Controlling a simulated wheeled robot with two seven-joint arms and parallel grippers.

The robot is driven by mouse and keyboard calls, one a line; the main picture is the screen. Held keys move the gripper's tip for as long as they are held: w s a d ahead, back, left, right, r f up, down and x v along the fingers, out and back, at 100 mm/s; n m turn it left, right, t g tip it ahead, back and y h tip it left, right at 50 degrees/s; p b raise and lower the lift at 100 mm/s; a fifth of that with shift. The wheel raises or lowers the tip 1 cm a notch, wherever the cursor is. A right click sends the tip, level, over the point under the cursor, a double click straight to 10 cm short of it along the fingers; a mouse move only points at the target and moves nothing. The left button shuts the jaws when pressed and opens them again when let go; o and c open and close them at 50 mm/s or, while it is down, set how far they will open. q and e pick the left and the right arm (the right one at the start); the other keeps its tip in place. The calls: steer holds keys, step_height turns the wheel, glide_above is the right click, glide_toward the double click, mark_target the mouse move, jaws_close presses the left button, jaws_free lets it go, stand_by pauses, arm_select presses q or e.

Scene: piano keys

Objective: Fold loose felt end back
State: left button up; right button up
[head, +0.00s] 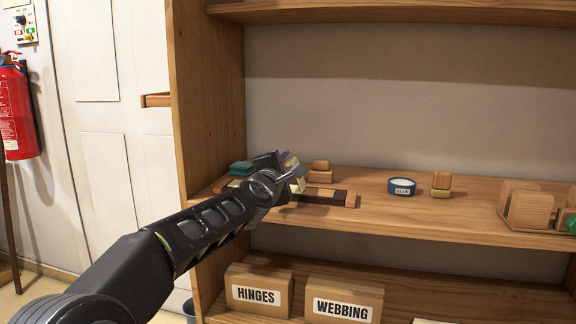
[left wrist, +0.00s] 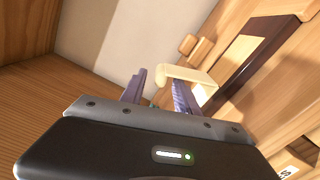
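A cream felt piece (left wrist: 190,74) with a bent end stands out from a dark-edged wooden piano key piece (left wrist: 252,62) in the left wrist view. In the head view the key piece (head: 325,195) lies on the middle shelf, and the felt (head: 299,185) shows partly behind my gripper. My left gripper (head: 291,165) is at the key piece's left end. In the left wrist view its two fingers (left wrist: 158,84) are apart. The felt lies across the right finger's tip; I cannot tell whether they touch. My right gripper is not in view.
The middle shelf (head: 455,220) also holds a blue tin (head: 401,187), small wooden blocks (head: 441,183), teal pieces (head: 240,167) and a rack of wooden pieces (head: 528,207). The cabinet's left side wall (head: 208,90) is close to my arm. Labelled boxes (head: 258,290) stand below.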

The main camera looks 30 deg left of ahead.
arm_select(q)
steer(key=v, duration=0.5)
steer(key=shift+s, duration=0.1)
stand_by(0.4)
